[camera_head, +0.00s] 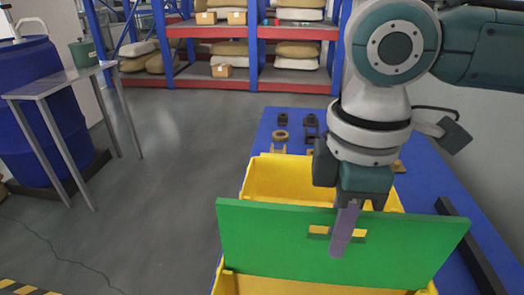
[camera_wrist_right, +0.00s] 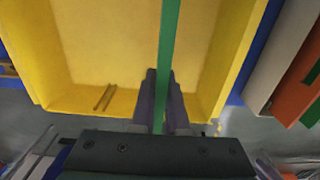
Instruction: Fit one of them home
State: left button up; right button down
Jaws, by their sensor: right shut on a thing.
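A green panel (camera_head: 285,240) stands upright and crosswise over a yellow bin (camera_head: 262,180), with bin showing behind it and below its lower edge. A small slot through the panel shows yellow behind it. My right gripper (camera_head: 345,238) is shut on the panel near this slot, one finger lying over the near face. In the right wrist view the panel (camera_wrist_right: 170,40) is a thin green strip between the two fingers (camera_wrist_right: 163,105), above the yellow bin (camera_wrist_right: 110,40). I cannot tell whether the panel touches the bin. My left gripper is not in view.
The bin is on a blue table (camera_head: 262,138). Small brown and dark parts (camera_head: 281,136) lie behind it, and a dark bar (camera_head: 470,245) lies to its right. A grey side table (camera_head: 60,82) and blue barrel (camera_head: 30,120) stand left; the floor between is clear.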

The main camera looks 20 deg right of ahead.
aim_at(325, 280)
jog(key=shift+f+b, duration=0.4)
jog(key=shift+f, duration=0.55)
jog(key=shift+f+b, duration=0.8)
jog(key=shift+f, duration=0.8)
jog(key=shift+f+b, duration=0.8)
jog(key=shift+f, duration=0.7)
jog(key=shift+f+b, duration=0.5)
jog(key=shift+f, duration=0.45)
jog(key=c, duration=0.8)
grip_release()
jog(key=shift+c, duration=0.2)
